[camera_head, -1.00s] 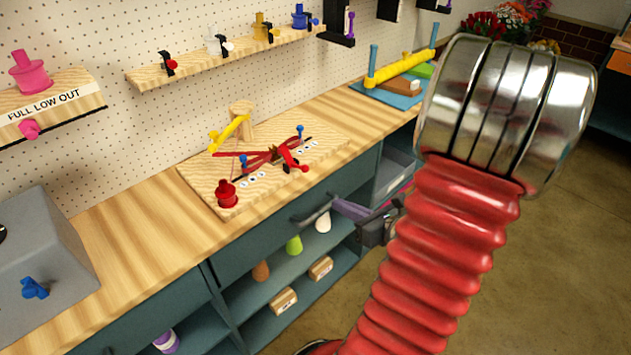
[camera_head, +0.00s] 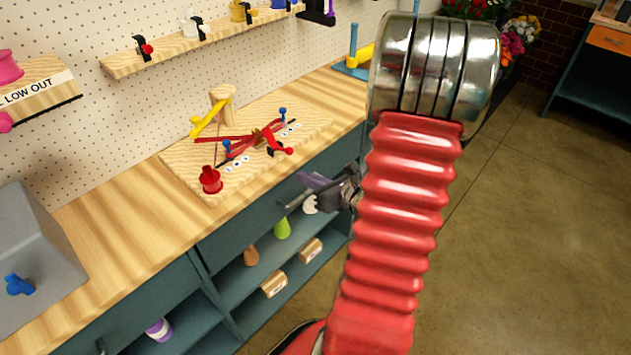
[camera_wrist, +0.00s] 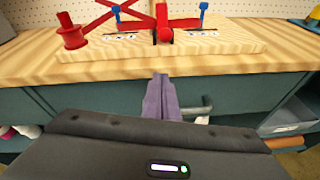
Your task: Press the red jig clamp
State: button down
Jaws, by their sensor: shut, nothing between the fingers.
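The red jig clamp (camera_head: 276,143) sits on a light wooden board (camera_head: 300,130) on the bench, its black base beside crossing red bars. It also shows at the top of the wrist view (camera_wrist: 163,24). My gripper (camera_head: 312,182) is shut and empty, in front of the bench edge and lower right of the clamp, not touching it. In the wrist view its purple fingers (camera_wrist: 161,92) point towards the board, below the clamp in the picture. A red flanged peg (camera_head: 210,181) stands at the board's near left corner.
Two blue posts (camera_head: 227,148) and a yellow lever (camera_head: 208,118) on a wooden post stand on the board. A grey box (camera_head: 35,250) is at the left of the bench. Shelves below hold small blocks (camera_head: 274,284). Open floor (camera_head: 520,230) lies at right.

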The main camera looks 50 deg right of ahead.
jog(key=w+r, duration=0.3)
jog(key=shift+w+d, duration=0.3)
